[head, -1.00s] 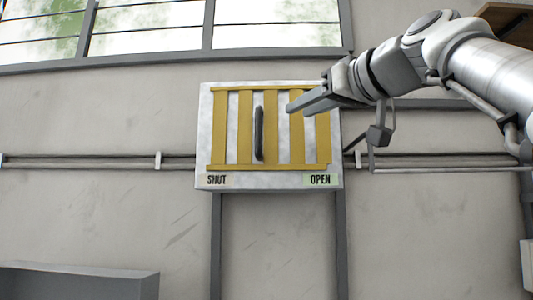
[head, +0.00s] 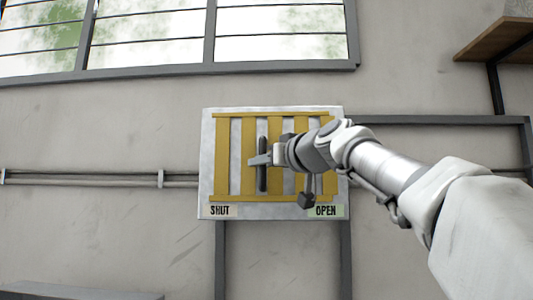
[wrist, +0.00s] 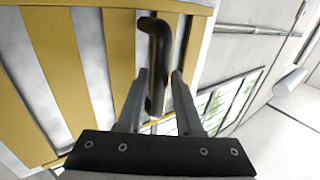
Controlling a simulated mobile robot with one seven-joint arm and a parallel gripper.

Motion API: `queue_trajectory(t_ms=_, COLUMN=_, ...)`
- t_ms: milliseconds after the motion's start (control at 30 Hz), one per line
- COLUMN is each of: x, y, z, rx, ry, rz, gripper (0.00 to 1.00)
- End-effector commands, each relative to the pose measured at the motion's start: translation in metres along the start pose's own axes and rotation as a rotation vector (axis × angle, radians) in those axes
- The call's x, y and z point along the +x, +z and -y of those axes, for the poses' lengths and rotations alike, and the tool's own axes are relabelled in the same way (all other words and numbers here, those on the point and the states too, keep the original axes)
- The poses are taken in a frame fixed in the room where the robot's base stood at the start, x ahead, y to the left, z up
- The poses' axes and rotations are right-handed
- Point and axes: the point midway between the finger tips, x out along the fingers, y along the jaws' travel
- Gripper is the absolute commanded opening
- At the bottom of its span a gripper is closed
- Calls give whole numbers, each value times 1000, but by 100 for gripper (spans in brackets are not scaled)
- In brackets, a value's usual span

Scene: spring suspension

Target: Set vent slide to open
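The vent slide is a pale wall panel with yellow vertical slats (head: 304,150) and a dark upright handle (head: 262,178). A SHUT label (head: 220,211) is at its lower left and an OPEN label (head: 326,211) at its lower right. The handle stands a little left of the panel's middle. My gripper (head: 258,160) is at the handle. In the wrist view, the handle (wrist: 158,60) lies between my two open fingers (wrist: 157,80), with a narrow gap seeming to show on each side. Light strips show between the slats.
A pipe rail (head: 100,178) runs along the wall left of the panel. A window (head: 150,35) is above it. A wooden shelf (head: 495,40) juts out at the upper right. Grey frame bars (head: 220,260) stand below the panel.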

Motion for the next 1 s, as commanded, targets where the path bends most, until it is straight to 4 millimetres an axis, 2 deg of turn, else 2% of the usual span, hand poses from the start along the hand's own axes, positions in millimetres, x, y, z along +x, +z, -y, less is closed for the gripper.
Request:
queue_trajectory(t_ms=400, x=6, y=1, z=0, rx=-1, ry=0, rz=0, gripper=34)
queue_trajectory(t_ms=600, x=6, y=0, z=0, rx=0, ry=0, rz=0, gripper=0)
queue_trajectory(t_ms=1000, x=6, y=0, z=0, rx=-1, ry=0, rz=-1, gripper=0)
